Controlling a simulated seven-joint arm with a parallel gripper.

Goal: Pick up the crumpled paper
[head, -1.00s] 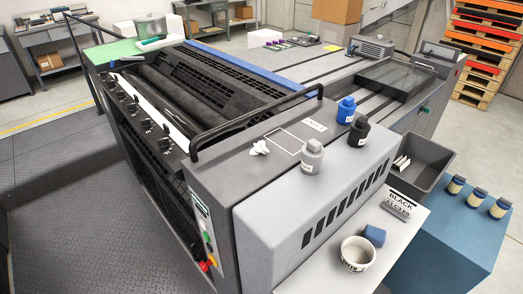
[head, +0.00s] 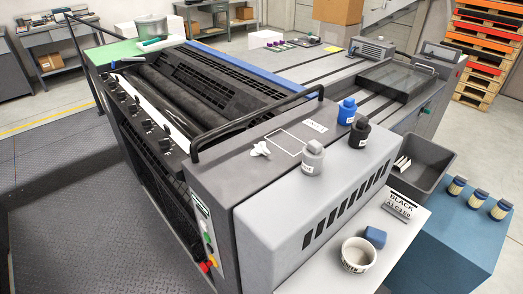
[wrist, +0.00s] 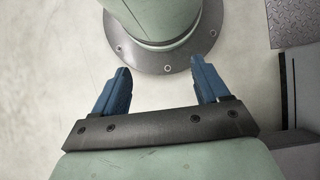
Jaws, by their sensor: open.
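The crumpled paper (head: 260,149) is a small white wad on the dark grey top of the printing press, left of a white-outlined rectangle. It lies behind and to the left of a grey bottle (head: 313,157). My gripper (wrist: 160,66) shows only in the wrist view. Its two blue fingers are wide apart with nothing between them, over a pale floor and the round base of my own arm. The paper is not in the wrist view.
A blue bottle (head: 346,111) and a black bottle (head: 359,133) stand right of the paper. A black handrail (head: 262,120) rises behind it. A white cup (head: 357,254) and a blue block (head: 375,237) are on the lower side table. A grey bin (head: 424,166) stands at right.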

